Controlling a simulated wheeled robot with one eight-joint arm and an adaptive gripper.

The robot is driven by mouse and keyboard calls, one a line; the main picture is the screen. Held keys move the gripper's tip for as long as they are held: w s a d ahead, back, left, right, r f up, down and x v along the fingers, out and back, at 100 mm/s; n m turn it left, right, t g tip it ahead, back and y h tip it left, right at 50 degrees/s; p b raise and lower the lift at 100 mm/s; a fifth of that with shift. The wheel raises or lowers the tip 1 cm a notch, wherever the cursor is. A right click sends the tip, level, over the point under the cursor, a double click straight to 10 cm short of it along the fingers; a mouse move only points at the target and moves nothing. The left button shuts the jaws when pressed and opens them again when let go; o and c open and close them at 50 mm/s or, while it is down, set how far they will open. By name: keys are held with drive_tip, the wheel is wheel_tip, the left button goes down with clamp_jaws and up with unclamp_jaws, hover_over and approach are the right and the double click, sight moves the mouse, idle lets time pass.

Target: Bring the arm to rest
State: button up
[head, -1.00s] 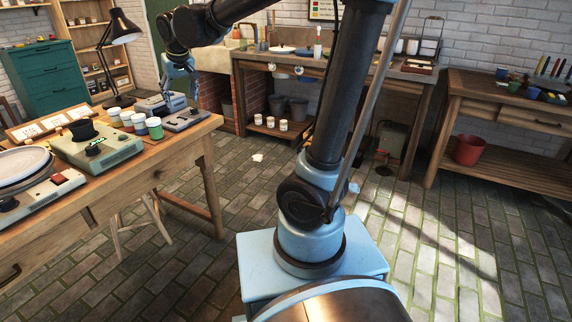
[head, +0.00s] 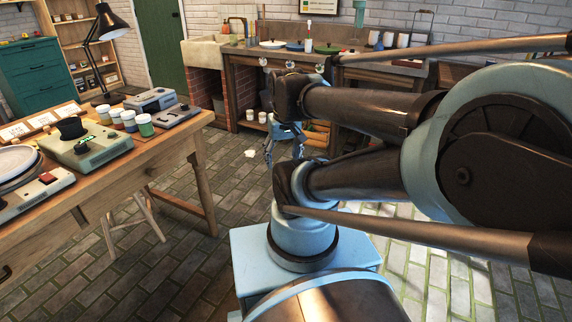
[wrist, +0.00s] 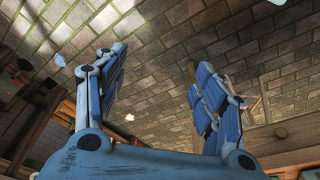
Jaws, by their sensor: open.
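My gripper (head: 280,150) hangs above the brick floor near the middle of the head view, pointing down, with my folded arm to its right. My arm's links cover part of the back workbench and most of the right side of the head view.
A wooden table (head: 195,165) stands at the left with a grey-green device (head: 90,148), several paint jars (head: 145,125) and a desk lamp (head: 108,25). A workbench (head: 240,60) runs along the back wall. Brick floor (head: 190,265) is open between the table and my base.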

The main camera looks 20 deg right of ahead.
drive_tip(key=shift+s+d+f, duration=0.2)
drive_tip(key=shift+s+f, duration=0.25)
drive_tip(key=shift+s, duration=0.05)
drive_tip(key=shift+s+d+f, duration=0.2)
drive_tip(key=shift+s+f, duration=0.25)
drive_tip(key=shift+s, duration=0.05)
idle(0.7)
